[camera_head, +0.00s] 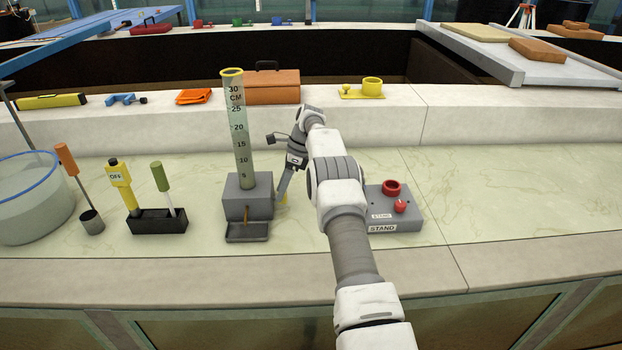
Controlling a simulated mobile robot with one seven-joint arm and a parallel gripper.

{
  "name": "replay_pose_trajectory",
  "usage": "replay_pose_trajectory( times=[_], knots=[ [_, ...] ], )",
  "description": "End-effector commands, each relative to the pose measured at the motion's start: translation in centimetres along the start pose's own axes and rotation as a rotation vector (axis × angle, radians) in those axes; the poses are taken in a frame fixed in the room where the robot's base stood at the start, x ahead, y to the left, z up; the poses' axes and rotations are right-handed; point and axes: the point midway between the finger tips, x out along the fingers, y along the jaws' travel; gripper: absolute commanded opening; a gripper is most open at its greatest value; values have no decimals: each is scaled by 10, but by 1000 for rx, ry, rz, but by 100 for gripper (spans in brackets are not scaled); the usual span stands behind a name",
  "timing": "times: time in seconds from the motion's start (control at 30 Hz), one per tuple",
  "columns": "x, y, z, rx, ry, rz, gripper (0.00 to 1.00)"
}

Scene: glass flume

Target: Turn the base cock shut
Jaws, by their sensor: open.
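A tall clear tube (240,130) with a yellow rim and a centimetre scale stands upright in a grey base block (236,202). A small brown piece (246,215), perhaps a spout or handle, is on the block's front above a dark drip tray (247,232). A small yellow part (283,198) shows at the block's right side, partly hidden by my gripper; it may be the base cock, but its position cannot be read. My gripper (281,196) points down just right of the block, open. Whether it touches the yellow part cannot be told.
A grey stand (400,222) with red fittings is right, partly behind my arm. A dark holder (157,222) with yellow and green-handled tools, a small cup (92,222) and a glass bowl (30,205) are left. An orange box (272,88) is on the ledge behind. The far-right counter is clear.

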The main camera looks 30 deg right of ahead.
Motion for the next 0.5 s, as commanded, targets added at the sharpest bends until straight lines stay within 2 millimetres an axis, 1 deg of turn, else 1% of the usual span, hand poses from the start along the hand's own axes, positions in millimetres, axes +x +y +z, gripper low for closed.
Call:
replay_pose_trajectory(
  times=[0.03,0.23,0.5],
  knots=[
    [-10,3,0,2,0,0,59],
    [-27,13,-15,2,0,-1,59],
    [-71,36,-50,3,0,-1,59]
  ],
)
